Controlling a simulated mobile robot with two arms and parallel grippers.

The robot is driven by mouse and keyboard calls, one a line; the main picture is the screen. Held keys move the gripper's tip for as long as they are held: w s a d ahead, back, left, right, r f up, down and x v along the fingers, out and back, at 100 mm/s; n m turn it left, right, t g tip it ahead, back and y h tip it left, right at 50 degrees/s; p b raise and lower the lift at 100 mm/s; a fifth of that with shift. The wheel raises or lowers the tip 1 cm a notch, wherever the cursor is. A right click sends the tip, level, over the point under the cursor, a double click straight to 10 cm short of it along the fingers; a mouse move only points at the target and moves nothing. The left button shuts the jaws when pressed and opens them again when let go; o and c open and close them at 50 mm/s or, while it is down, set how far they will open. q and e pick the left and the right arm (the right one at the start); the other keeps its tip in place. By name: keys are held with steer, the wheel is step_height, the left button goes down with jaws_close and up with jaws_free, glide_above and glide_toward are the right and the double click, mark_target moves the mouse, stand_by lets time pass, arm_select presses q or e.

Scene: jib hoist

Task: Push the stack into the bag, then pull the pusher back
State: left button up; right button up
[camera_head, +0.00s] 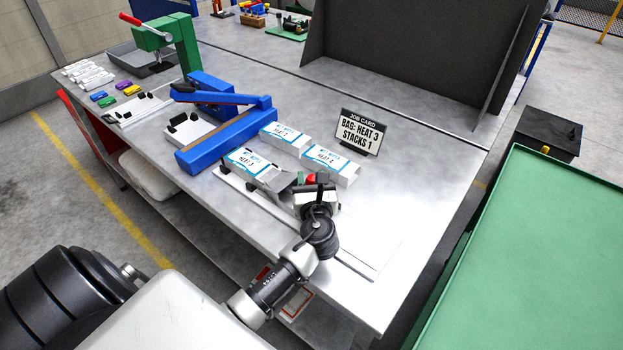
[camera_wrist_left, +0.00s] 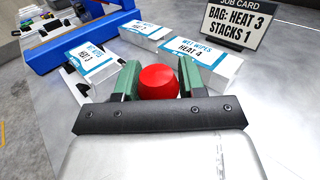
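My left gripper (camera_head: 311,182) is over the bench, with its green fingers on either side of a red knob (camera_wrist_left: 158,82). The fingers appear to touch the knob, which seems to be the pusher's handle. The pusher body and the stack are mostly hidden behind the gripper. The white bag labelled HEAT 3 (camera_head: 246,160) lies just beyond, at the end of a grey metal chute (camera_head: 277,182); it also shows in the left wrist view (camera_wrist_left: 90,62). I cannot tell how far the stack is inside. My right gripper is not in view.
Packs marked HEAT 2 (camera_head: 285,136) and HEAT 4 (camera_head: 331,163) lie beside the bag. A job card (camera_head: 361,130) reads "BAG: HEAT 3, STACKS 1". A blue sealer (camera_head: 223,135) stands beyond the bag. The bench's near right is clear.

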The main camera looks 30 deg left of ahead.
arm_select(q)
steer(key=shift+c, duration=0.2)
jaws_close()
steer(key=a+p, duration=0.1)
steer(key=a, duration=0.3)
steer(key=shift+w+a, duration=0.15)
steer(key=shift+a, duration=0.2)
steer(key=shift+o, duration=0.2)
jaws_free()
steer(key=shift+a, duration=0.1)
